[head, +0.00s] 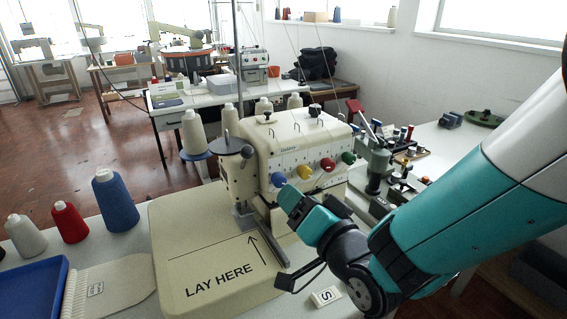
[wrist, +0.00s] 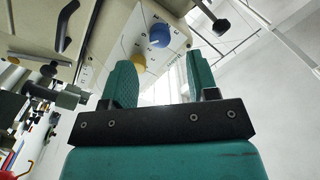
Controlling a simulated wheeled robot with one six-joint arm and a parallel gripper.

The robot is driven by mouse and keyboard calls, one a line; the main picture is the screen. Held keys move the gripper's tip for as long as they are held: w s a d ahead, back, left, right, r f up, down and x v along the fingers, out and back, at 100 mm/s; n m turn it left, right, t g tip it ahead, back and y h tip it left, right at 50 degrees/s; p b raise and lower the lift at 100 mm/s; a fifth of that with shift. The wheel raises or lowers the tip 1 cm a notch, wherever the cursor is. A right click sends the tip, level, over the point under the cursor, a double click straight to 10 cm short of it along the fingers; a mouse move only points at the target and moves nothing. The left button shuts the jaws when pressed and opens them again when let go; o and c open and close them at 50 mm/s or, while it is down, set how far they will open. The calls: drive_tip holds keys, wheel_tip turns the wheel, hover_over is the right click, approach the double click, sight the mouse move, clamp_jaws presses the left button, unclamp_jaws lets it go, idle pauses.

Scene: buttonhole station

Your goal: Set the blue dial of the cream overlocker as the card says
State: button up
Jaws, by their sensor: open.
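The cream overlocker (head: 285,140) stands on the table, with blue, yellow, red and green dials in a row on its front. A small white card (head: 325,296) with one black character, apparently an S turned sideways, lies at the front of the machine. My gripper (head: 300,203) is open and empty, just in front of the dials and apart from the blue one, its fingers (wrist: 160,75) pointing at the panel.
The yellow dial (head: 304,172) sits close beside the blue one. The red dial (head: 327,164) and green dial (head: 348,157) are further right. A green-grey clamp device (head: 376,165) stands right of the machine. Thread cones and a blue tray (head: 35,287) are at left.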

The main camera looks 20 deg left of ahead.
sight(281, 184)
drive_tip(key=p+x, duration=0.1)
drive_tip(key=x, duration=0.5)
drive_tip(key=shift+p, duration=0.35)
drive_tip(key=c, duration=0.8)
drive_tip(key=shift+d, duration=0.15)
drive_tip(key=shift+c, duration=0.7)
drive_tip(key=shift+f+b, duration=0.1)
drive_tip(key=shift+b, duration=0.2)
